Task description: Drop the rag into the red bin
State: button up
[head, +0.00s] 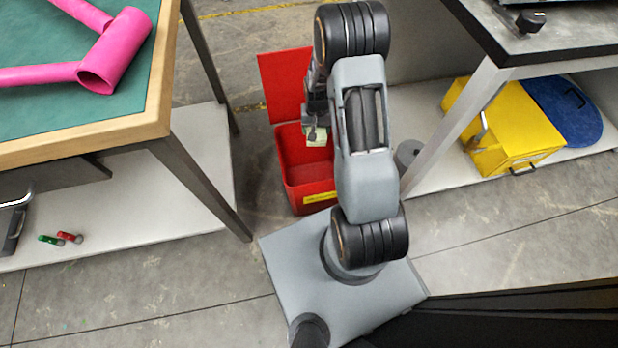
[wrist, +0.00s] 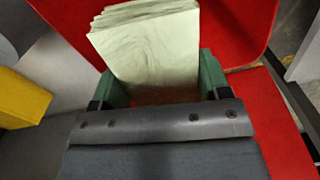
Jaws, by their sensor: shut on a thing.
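The red bin (head: 306,170) stands on the floor with its red lid (head: 286,84) raised at the back. The rag, a pale green folded pad, is in my gripper (head: 316,138) at the bin's opening. In the wrist view the rag (wrist: 148,48) sits between the two green fingers of my gripper (wrist: 158,88), which is shut on it. Red bin surfaces (wrist: 262,110) show around and behind the rag. My arm hides the right part of the bin in the head view. How deep the rag hangs relative to the rim I cannot tell.
A green-topped table (head: 100,112) with a pink tube frame (head: 112,52) stands at left, its leg near the bin. At right is a bench with a shelf holding a yellow box (head: 505,125) and a blue round lid (head: 562,110). A grey cylinder (head: 408,155) stands beside the bin.

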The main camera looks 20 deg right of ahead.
notch_tip(320, 180, down, 6)
jog(key=b, duration=0.4)
jog(key=shift+f+b, duration=0.15)
jog(key=shift+b, duration=0.25)
jog(key=o, duration=1)
notch_tip(320, 180, up, 14)
jog(key=p, duration=0.5)
